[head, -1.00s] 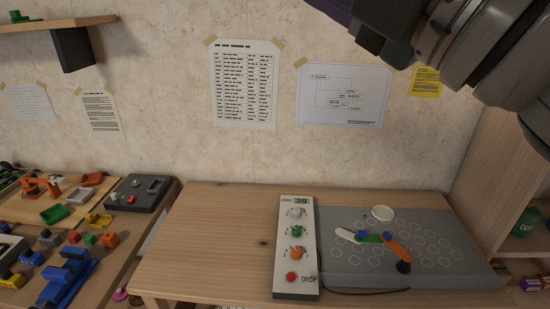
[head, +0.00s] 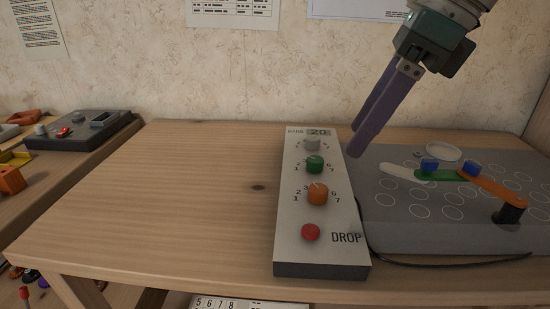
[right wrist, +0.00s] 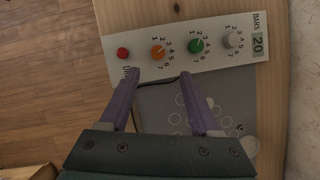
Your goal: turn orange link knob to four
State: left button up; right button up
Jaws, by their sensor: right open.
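The orange knob (head: 317,194) sits on a white control box between a green knob (head: 314,164) and a red button (head: 310,232). It also shows in the right wrist view (right wrist: 158,52), with numbers around it. Its exact setting is too small to tell. My right gripper (head: 362,145) has purple fingers and hangs above the box's right edge, beyond and right of the orange knob. In the right wrist view the gripper (right wrist: 172,80) is open and empty, its fingers spread, apart from the knobs. My left gripper is not in view.
The control box (head: 289,225) also has a white knob (head: 312,144) and a "20" display. A grey board (head: 395,235) with circles and white, green and orange links lies right of it. A black cable runs along its front. The wooden table (head: 180,200) is clear at left.

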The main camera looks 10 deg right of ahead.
aim_at(321, 189)
jog(key=x, duration=0.4)
jog(key=b+x, duration=0.1)
jog(key=x, duration=0.4)
jog(key=shift+s+a+f+b, duration=0.15)
jog(key=shift+a+f+b, duration=0.05)
jog(key=shift+a+b, duration=0.1)
grip_shut()
